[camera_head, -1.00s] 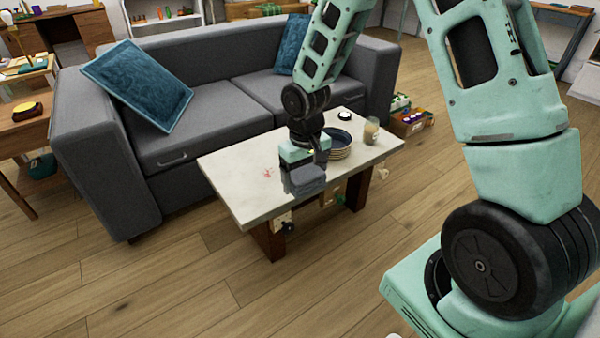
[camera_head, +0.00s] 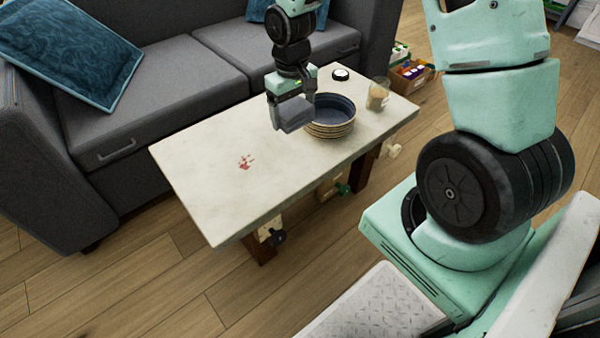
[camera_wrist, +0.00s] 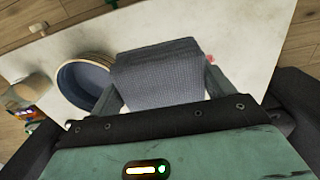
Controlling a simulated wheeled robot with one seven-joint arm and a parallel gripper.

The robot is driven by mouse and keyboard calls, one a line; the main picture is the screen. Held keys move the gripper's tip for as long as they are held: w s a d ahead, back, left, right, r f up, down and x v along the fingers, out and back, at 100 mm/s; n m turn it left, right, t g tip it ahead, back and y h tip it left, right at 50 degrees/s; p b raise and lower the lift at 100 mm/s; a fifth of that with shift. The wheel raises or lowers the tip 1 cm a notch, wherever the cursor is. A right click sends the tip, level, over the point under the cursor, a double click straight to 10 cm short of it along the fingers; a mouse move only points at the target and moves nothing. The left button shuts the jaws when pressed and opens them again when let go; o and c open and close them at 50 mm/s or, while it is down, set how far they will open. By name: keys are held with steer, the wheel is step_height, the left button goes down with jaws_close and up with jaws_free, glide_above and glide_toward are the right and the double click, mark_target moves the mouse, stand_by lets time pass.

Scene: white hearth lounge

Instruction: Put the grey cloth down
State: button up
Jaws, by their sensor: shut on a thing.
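The grey cloth (camera_head: 294,117) is a folded block held in my gripper (camera_head: 291,106). In the wrist view the cloth (camera_wrist: 160,75) fills the space between my fingers (camera_wrist: 163,98). My gripper is shut on it above the white table (camera_head: 205,172), just left of a stack of bowls. I cannot tell how large the gap between cloth and tabletop is. A red stain (camera_head: 245,162) lies on the tabletop, left of and nearer than the cloth.
The bowl stack (camera_head: 330,128), dark inside, stands beside the cloth. A beige jar (camera_head: 377,95) and a small black-and-white round thing (camera_head: 340,74) are on the table's right part. A grey sofa (camera_head: 165,95) stands behind. The table's left half is clear apart from the stain.

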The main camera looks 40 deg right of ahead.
steer(key=b, duration=0.6)
glide_toward(301, 161)
step_height(301, 161, down, 7)
steer(key=b, duration=0.4)
steer(key=shift+w+r+b, duration=0.1)
steer(key=shift+r+b, duration=0.05)
steer(key=shift+b, duration=0.15)
steer(key=shift+f, duration=0.2)
steer(key=o, duration=1)
steer(key=shift+c, duration=0.2)
steer(key=shift+r, duration=0.1)
